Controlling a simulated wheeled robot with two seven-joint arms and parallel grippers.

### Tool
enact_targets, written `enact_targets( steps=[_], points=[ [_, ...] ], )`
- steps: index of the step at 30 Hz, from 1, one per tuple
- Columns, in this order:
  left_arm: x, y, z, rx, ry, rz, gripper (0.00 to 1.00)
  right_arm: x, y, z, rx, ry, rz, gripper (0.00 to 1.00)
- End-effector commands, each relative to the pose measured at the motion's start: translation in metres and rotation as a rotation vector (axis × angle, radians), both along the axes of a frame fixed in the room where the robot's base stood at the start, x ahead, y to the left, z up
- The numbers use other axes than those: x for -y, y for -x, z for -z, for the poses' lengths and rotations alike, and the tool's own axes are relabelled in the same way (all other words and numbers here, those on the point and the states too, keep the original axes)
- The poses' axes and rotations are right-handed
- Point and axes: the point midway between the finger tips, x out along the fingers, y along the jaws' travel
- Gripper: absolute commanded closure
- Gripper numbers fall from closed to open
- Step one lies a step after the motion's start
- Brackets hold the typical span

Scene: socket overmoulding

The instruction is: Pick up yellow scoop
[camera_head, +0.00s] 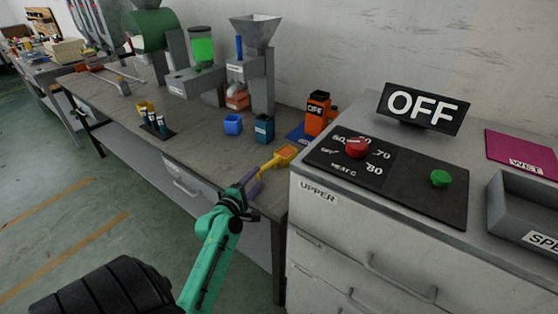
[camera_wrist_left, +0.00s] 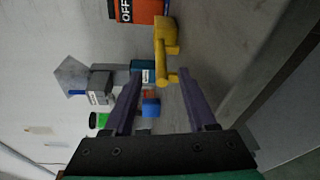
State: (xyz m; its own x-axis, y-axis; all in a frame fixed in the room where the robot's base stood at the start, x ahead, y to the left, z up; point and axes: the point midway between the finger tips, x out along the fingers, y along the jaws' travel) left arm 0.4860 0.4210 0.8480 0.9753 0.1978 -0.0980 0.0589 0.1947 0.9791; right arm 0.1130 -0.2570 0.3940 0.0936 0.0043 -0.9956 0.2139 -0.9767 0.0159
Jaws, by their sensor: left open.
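The yellow scoop (camera_head: 285,154) lies near the front edge of the workbench, beside the grey cabinet, with its handle toward my left gripper (camera_head: 256,181). In the left wrist view the scoop (camera_wrist_left: 165,36) shows just beyond the fingertips. My left gripper (camera_wrist_left: 161,76) is open, its two purple fingers apart, and the handle end appears between the tips. I cannot tell whether the fingers touch it. Nothing is held. My right gripper is not in view.
A blue cup (camera_head: 233,124), a dark teal box (camera_head: 264,129) and an orange container (camera_head: 317,113) stand behind the scoop. The cabinet (camera_head: 330,194) rises close on the right. Bare workbench (camera_head: 205,148) lies to the left.

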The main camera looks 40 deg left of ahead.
Motion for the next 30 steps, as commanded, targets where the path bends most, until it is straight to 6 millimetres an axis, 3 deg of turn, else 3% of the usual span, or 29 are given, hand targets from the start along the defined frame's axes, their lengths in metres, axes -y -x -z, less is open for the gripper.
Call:
enact_targets(
  steps=[12, 20, 24, 25, 30],
  points=[
    [-0.013, -0.067, 0.008, -0.001, -0.002, 0.001, 0.43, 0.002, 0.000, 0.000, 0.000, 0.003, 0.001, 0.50],
    [-0.014, -0.072, 0.009, -0.002, -0.002, 0.001, 0.43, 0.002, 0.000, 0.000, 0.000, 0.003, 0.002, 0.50],
    [-0.014, -0.072, 0.009, -0.002, -0.002, 0.001, 0.96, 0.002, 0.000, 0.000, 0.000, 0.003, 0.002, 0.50],
    [-0.014, -0.072, 0.009, -0.002, -0.002, 0.001, 1.00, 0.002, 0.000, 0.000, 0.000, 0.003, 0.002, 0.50],
    [-0.014, -0.072, 0.009, -0.003, -0.001, 0.001, 1.00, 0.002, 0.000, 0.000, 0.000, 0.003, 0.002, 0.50]
  ],
)
